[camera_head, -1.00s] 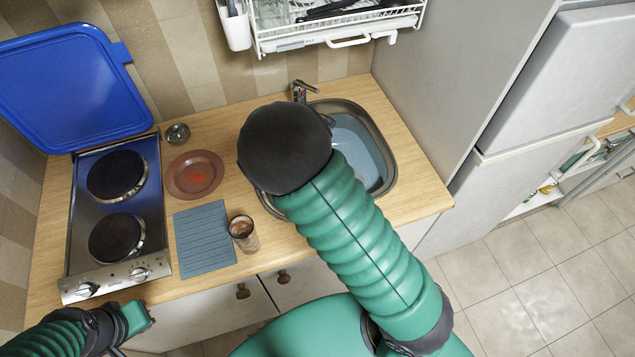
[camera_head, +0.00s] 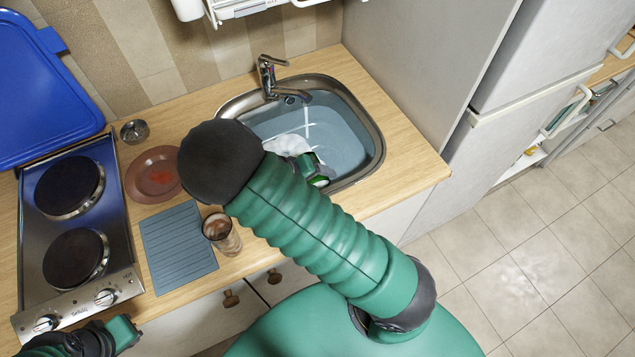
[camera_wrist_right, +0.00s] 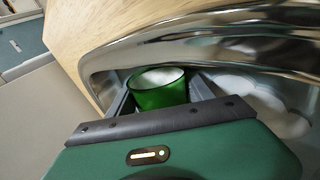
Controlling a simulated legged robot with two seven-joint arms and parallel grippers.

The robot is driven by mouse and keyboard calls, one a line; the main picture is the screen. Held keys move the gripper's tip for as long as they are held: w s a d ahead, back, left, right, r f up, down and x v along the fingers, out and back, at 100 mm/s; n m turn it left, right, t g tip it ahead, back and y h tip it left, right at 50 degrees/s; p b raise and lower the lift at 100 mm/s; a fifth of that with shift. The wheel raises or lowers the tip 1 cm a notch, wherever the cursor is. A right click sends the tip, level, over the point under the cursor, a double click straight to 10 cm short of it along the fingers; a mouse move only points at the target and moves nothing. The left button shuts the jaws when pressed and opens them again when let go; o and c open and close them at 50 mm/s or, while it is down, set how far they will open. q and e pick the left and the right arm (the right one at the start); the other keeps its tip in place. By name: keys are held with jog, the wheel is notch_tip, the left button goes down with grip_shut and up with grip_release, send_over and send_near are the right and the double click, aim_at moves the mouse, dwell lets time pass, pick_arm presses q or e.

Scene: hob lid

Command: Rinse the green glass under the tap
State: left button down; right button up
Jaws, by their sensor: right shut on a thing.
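The green glass (camera_wrist_right: 158,92) sits upright-looking between the fingers of my right gripper (camera_wrist_right: 163,88) in the right wrist view, beside the shiny sink rim. In the head view the right gripper (camera_head: 314,170) is low in the sink (camera_head: 376,150), near its front edge, and the glass is mostly hidden there. The tap (camera_head: 268,75) stands at the sink's back left, apart from the gripper.
White rounded dishes (camera_head: 288,145) lie in the sink beside the gripper. A brown-tinted glass (camera_head: 221,236), a grey-blue mat (camera_head: 178,246), a brown plate (camera_head: 153,175) and a small metal bowl (camera_head: 134,131) stand left. The hob (camera_head: 75,225) has its blue lid (camera_head: 45,95) raised.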

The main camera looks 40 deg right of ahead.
jog(key=shift+w+d+f+b, duration=0.15)
jog(key=shift+w+d+b, duration=0.25)
jog(key=shift+w, duration=0.25)
jog(key=shift+w+d+f+b, duration=0.35)
jog(key=shift+w+d+b, duration=0.15)
jog(key=shift+w+d, duration=0.85)
jog(key=shift+w+d+f+b, duration=0.35)
jog(key=shift+w+d+b, duration=0.1)
jog(key=shift+w+d, duration=0.9)
jog(key=shift+w+d+f+b, duration=0.35)
jog(key=shift+w+d+b, duration=0.15)
jog(key=shift+w+d, duration=0.85)
jog(key=shift+s, duration=0.1)
jog(key=shift+s+d, duration=0.35)
jog(key=shift+w, duration=0.1)
jog(key=shift+w+a, duration=0.35)
jog(key=shift+a, duration=0.15)
